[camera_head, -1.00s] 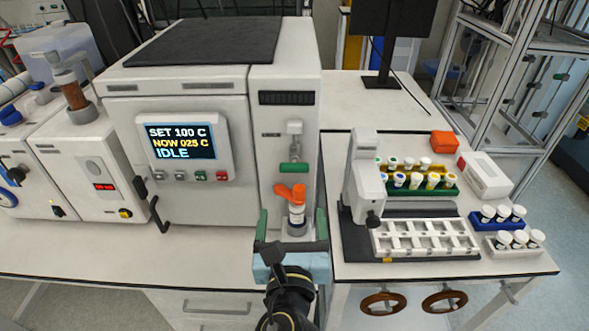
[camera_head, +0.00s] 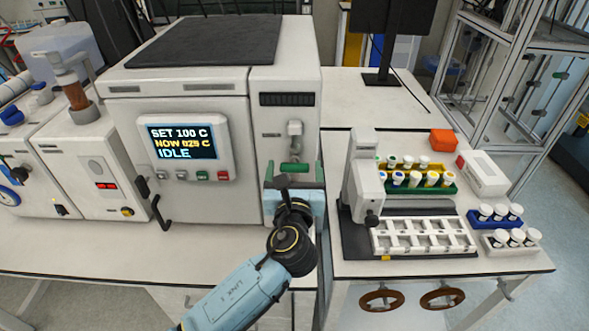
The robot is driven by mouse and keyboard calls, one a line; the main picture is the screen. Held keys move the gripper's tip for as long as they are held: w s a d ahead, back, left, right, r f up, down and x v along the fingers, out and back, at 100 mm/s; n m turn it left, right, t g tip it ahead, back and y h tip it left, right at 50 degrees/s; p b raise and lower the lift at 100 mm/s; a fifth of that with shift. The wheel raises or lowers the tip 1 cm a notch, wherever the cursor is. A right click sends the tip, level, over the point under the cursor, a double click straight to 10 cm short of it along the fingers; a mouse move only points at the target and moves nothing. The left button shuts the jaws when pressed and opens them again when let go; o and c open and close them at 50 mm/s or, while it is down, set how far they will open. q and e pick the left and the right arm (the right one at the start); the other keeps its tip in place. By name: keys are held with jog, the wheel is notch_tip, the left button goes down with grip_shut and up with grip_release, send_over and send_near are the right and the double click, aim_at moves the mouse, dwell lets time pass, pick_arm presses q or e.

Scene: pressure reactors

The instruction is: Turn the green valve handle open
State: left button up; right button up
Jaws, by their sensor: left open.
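The green valve handle (camera_head: 295,167) is a short horizontal bar on the right front panel of the white reactor (camera_head: 185,90), below a grey fitting (camera_head: 295,130). My left gripper (camera_head: 295,173) is open, with one green-tipped finger to the left of the handle and one to the right. Its light blue body is just below the handle in the picture. I cannot tell whether the fingers touch the handle or how far in front of it they are. The orange-topped bottle below the handle is hidden by my gripper and wrist. My right gripper is not in view.
The reactor screen (camera_head: 183,142) reads SET 100 C, NOW 025 C, IDLE. A black door handle (camera_head: 158,211) sticks out at left. On the right are a white-and-grey device (camera_head: 365,175), a white rack (camera_head: 425,237) and a green tray of vials (camera_head: 446,187).

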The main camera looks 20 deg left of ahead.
pick_arm(q)
jog(key=c, duration=1)
jog(key=shift+n, duration=0.3)
jog(key=n, duration=0.3)
jog(key=shift+n, duration=0.4)
jog(key=n+b, duration=0.1)
jog(key=n, duration=0.2)
jog(key=shift+a+n, duration=0.15)
jog(key=shift+n, duration=0.15)
jog(key=n+b, duration=0.2)
jog(key=n, duration=0.2)
jog(key=shift+f+n, duration=0.15)
jog(key=shift+n, duration=0.15)
jog(key=n+b, duration=0.2)
jog(key=n, duration=0.3)
jog(key=shift+n, duration=0.3)
